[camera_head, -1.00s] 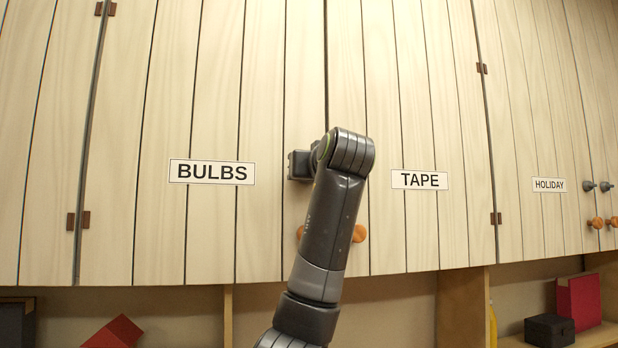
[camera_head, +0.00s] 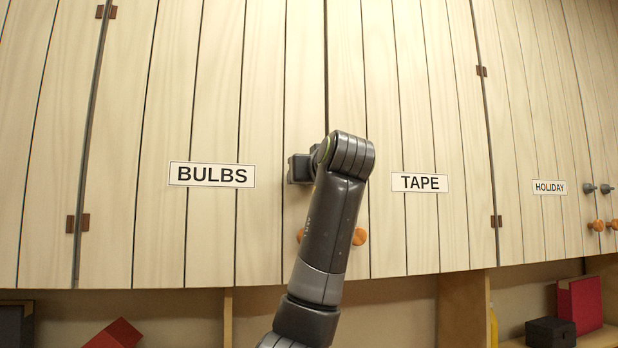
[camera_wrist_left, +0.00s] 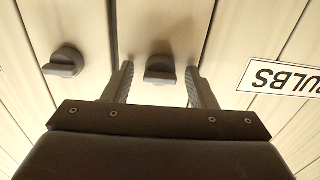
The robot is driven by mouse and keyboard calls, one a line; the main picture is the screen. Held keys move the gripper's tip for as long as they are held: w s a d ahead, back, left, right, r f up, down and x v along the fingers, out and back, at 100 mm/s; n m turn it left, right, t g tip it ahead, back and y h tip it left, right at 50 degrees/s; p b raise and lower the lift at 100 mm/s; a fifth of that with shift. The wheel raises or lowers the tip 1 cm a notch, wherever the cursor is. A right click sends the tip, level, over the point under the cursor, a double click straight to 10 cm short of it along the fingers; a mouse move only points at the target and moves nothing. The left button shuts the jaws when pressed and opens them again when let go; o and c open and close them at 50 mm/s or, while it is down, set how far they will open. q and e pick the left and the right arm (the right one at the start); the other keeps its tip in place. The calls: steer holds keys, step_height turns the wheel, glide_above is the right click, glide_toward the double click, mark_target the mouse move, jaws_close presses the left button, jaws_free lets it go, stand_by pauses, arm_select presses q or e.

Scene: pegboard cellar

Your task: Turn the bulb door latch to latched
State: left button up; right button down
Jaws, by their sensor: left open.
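The bulb door latch (camera_wrist_left: 160,68) is a dark grey turn knob on the pale plank door. In the left wrist view it sits between the two open fingers of my left gripper (camera_wrist_left: 159,80), and its grip bar runs roughly across the picture. I cannot tell whether the fingers touch it. The bulb door (camera_head: 213,110) carries the BULBS label (camera_head: 212,175), which shows upside down in the wrist view (camera_wrist_left: 283,77). In the head view my left arm hides the latch, and only part of the left gripper (camera_head: 299,168) shows beside the forearm. My right gripper is out of view.
A second dark latch (camera_wrist_left: 63,62) sits beside it on the neighbouring door, labelled TAPE (camera_head: 419,182). Orange door knobs (camera_head: 359,237) are below. The HOLIDAY doors (camera_head: 549,187) are at the right. An open shelf below holds a red box (camera_head: 579,305) and a dark box (camera_head: 550,331).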

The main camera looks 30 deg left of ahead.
arm_select(q)
steer(key=b+v, duration=0.7)
steer(key=v, duration=1)
steer(key=shift+s, duration=0.2)
steer(key=shift+d, duration=0.1)
